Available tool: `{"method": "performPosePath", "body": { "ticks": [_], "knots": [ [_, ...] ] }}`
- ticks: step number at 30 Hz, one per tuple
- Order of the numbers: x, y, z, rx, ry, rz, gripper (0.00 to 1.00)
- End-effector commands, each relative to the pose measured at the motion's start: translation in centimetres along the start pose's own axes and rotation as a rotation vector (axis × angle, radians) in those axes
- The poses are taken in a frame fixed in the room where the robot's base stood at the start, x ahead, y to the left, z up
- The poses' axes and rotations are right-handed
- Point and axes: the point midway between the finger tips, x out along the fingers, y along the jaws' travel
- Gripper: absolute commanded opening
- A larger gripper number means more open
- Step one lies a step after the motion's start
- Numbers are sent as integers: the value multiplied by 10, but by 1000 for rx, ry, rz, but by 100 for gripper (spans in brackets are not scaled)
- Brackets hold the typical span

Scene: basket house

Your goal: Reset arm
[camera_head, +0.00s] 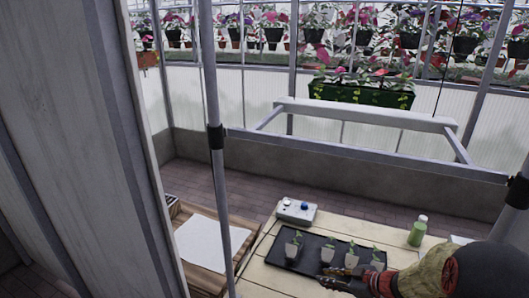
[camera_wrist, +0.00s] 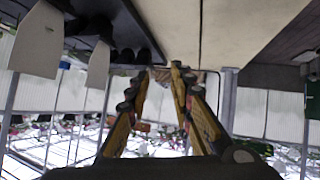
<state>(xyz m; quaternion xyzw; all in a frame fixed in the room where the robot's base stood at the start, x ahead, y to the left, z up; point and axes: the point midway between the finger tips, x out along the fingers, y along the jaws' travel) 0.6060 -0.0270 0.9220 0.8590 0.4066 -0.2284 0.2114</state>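My gripper (camera_head: 332,277) is at the lower right of the head view, at the near edge of a black tray (camera_head: 275,256). In the wrist view, my gripper (camera_wrist: 160,72) shows two yellow and black fingers with a gap between their tips. I see no object clearly held between them. The tray holds several small pale pots with green seedlings, such as a seedling pot (camera_head: 293,250). Pale pots (camera_wrist: 38,40) also show at the upper left of the wrist view, which looks upside down.
The tray lies on a light wooden table (camera_head: 262,280). A grey box with a blue knob (camera_head: 296,210) stands behind it. A green bottle (camera_head: 418,231) stands at the right. A wooden crate with a white sheet (camera_head: 205,245) is at the left. A metal post (camera_head: 216,170) rises in front.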

Motion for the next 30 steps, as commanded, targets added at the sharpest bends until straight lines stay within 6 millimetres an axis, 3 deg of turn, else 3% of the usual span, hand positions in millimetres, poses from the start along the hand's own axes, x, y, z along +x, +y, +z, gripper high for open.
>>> {"method": "performPosePath", "body": {
  "ticks": [4, 7, 10, 14, 17, 21, 24, 30],
  "knots": [
    [-12, 33, 30, 40, -130, 156, 23],
    [-37, 62, 50, 86, -255, 298, 23],
    [-79, 82, 64, 156, -405, 446, 23],
    [-142, 81, 69, 283, -588, 596, 23],
    [-189, 57, 61, 408, -709, 670, 23],
    [-242, -12, 34, 615, -825, 693, 23],
    [-264, -71, 7, 751, -855, 656, 23],
    [-282, -179, -60, 925, -777, 531, 23]
  ]
}}
